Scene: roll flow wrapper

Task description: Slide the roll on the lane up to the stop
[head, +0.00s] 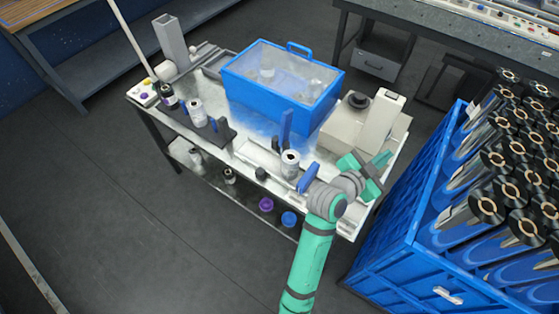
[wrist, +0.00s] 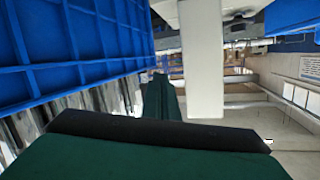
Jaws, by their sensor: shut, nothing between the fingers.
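A white roll (head: 290,164) with a dark core stands upright on the front part of the table, on what looks like the lane. A blue upright plate (head: 307,178) is just to its right, and another blue plate (head: 286,126) rises behind it. A dark grey block (head: 222,134) stands further left along the front edge; I cannot tell whether it is the stop. A second white roll (head: 198,113) is beside that block. My gripper (head: 376,176) is at the table's right end, apart from the roll, shut and empty. Its fingers show dark in the wrist view (wrist: 161,98).
A blue box with a clear lid (head: 240,92) fills the back of the table. A beige machine (head: 338,130) stands at the right rear. A large blue crate (head: 392,250) of dark film rolls is close on the right; its wall fills the wrist view's upper left (wrist: 75,50).

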